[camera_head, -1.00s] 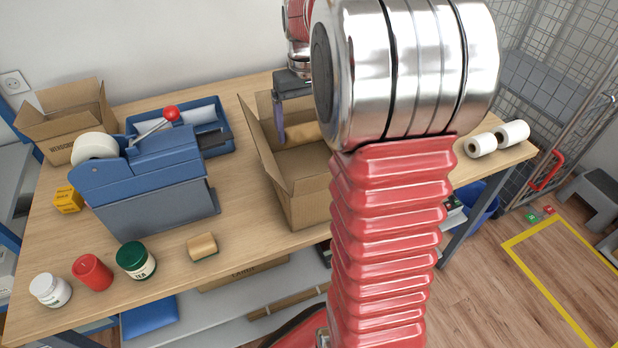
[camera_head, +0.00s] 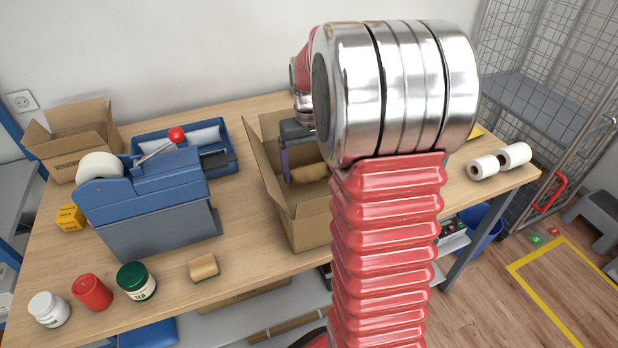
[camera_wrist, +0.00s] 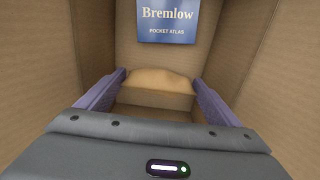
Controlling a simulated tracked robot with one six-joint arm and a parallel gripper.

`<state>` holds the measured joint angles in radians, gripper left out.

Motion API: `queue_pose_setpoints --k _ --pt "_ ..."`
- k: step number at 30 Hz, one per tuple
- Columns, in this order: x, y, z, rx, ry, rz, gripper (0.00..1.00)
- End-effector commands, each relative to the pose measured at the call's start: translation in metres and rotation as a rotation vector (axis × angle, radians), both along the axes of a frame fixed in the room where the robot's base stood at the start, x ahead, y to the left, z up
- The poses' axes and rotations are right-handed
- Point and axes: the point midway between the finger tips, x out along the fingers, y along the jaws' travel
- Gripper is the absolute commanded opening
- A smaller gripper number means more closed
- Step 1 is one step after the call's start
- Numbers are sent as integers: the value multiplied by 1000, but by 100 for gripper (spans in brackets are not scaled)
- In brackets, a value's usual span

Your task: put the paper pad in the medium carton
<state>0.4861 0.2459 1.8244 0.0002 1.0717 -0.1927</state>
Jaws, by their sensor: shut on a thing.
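The paper pad (camera_head: 309,173) is a tan, crumpled, rounded piece. My gripper (camera_head: 288,168), with purple fingers, is shut on it inside an open brown carton (camera_head: 308,226) on the table, taken to be the medium one. In the wrist view, the pad (camera_wrist: 150,80) sits between the two fingers of my gripper (camera_wrist: 155,98), with carton walls (camera_wrist: 55,70) around. I cannot tell whether the pad touches the carton floor. My arm hides the carton's right part in the head view.
A blue book marked Bremlow (camera_wrist: 167,18) is inside the carton. To the left are a blue tape dispenser (camera_head: 150,200), a blue tray (camera_head: 226,138) and another open carton (camera_head: 88,155). White rolls (camera_head: 482,167) lie right.

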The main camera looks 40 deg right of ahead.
Motion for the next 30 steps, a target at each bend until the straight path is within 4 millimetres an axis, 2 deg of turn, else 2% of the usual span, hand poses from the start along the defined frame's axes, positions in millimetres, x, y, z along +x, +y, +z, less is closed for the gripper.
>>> queue_pose_setpoints --k 11,23,24,30 --pt "-1 0 -35 1 2 -1 66" --pt "-1 -1 -39 0 1 -2 66" --pt "-1 -1 -39 0 0 -2 88" --pt "-1 -1 -39 0 0 -2 100"
